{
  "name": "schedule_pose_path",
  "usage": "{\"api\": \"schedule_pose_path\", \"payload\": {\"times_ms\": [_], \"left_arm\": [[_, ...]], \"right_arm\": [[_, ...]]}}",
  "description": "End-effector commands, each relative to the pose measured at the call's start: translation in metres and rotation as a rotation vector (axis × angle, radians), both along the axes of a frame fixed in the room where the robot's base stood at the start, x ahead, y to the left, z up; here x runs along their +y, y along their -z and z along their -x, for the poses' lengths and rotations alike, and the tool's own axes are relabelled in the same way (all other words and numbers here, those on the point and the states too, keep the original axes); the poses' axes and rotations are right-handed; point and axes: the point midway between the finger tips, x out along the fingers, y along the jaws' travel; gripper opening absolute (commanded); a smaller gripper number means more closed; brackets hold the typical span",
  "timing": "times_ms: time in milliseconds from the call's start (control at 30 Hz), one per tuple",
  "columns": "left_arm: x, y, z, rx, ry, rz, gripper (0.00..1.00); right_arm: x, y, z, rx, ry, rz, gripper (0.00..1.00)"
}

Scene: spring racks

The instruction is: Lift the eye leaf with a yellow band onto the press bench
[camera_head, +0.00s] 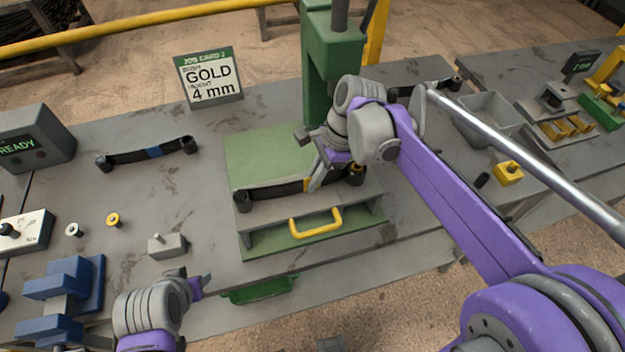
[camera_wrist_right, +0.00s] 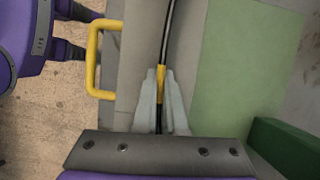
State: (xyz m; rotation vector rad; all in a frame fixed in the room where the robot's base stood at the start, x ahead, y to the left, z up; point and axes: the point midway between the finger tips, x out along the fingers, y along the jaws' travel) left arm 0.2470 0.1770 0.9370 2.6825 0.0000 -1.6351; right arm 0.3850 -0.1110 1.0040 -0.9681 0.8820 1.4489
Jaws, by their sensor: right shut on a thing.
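The eye leaf with a yellow band (camera_head: 275,191) is a dark curved bar with an eye at each end. It lies along the grey front block of the green press bench (camera_head: 262,152); whether it touches the block is hard to tell. My right gripper (camera_head: 316,184) is shut on it near the yellow band. The right wrist view shows the two fingers (camera_wrist_right: 161,95) on both sides of the leaf, with the yellow band (camera_wrist_right: 161,84) between them. My left gripper (camera_head: 203,284) is at the front edge of the table, away from the leaf; its jaw opening is unclear.
A blue-banded leaf (camera_head: 150,152) lies left of the press. Another dark leaf (camera_head: 425,89) lies behind my right arm. A yellow handle (camera_head: 316,222) sticks out in front. A job card (camera_head: 208,79) reads gold, 4 mm. A grey bin (camera_head: 492,118) stands right.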

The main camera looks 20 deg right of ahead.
Motion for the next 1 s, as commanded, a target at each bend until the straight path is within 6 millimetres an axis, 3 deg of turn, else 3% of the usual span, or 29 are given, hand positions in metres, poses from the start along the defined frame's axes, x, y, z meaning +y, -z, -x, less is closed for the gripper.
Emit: {"api": "schedule_pose_path", "payload": {"times_ms": [567,767,1000], "left_arm": [[0.0,-0.001,0.0,-0.001,0.0,0.0,0.46],[0.0,-0.003,-0.001,-0.002,0.0,0.0,0.46],[0.0,-0.006,-0.002,-0.004,0.0,0.0,0.46]], "right_arm": [[0.0,-0.008,0.0,0.0,0.0,-0.001,0.0],[0.0,-0.032,0.0,-0.001,0.0,-0.001,0.0],[0.0,-0.075,0.0,-0.001,0.0,-0.001,0.0]]}}
